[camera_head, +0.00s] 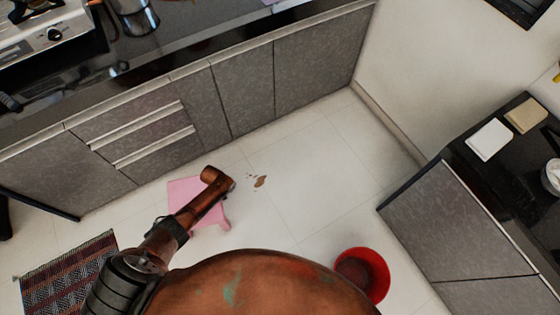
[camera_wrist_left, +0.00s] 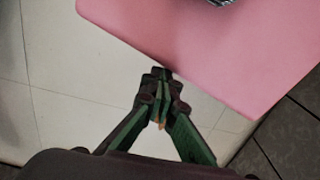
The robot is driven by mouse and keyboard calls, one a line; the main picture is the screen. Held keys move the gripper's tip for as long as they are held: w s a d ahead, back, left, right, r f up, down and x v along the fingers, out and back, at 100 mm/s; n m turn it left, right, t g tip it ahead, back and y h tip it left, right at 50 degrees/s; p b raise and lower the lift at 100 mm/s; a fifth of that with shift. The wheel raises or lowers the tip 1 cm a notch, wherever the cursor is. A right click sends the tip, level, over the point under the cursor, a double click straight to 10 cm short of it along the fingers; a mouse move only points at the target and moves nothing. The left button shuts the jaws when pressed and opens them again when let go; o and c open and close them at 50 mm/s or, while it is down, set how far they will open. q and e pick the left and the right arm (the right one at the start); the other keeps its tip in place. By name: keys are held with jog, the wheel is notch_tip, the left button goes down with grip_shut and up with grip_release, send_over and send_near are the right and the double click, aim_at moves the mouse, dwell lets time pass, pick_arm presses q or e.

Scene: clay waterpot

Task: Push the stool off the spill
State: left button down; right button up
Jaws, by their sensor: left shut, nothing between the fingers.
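A pink stool (camera_head: 183,188) stands on the tiled floor near the left cabinets, partly covered by my left arm. Brown spill spots (camera_head: 260,181) lie on the tiles just right of the stool. Whether more spill lies under the stool is hidden. My left arm reaches over the stool, its end near the stool's right side. In the left wrist view my left gripper (camera_wrist_left: 162,80) is shut and empty, its tips at the edge of the pink seat (camera_wrist_left: 215,50). I cannot tell if they touch. My right gripper is not in view.
A red bucket (camera_head: 378,272) stands on the floor at lower right. A striped rug (camera_head: 65,275) lies at lower left. Grey cabinets (camera_head: 240,85) line the back, and another counter (camera_head: 455,225) stands at right. The floor right of the spill is clear.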

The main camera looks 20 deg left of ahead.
pick_arm(q)
jog(key=s+a, duration=0.2)
jog(key=s+a+p, duration=0.1)
jog(key=s+a, duration=0.1)
jog(key=s, duration=0.1)
jog(key=shift+r, duration=0.1)
jog(key=shift+s+a+p, duration=0.3)
jog(key=shift+s+a, duration=0.05)
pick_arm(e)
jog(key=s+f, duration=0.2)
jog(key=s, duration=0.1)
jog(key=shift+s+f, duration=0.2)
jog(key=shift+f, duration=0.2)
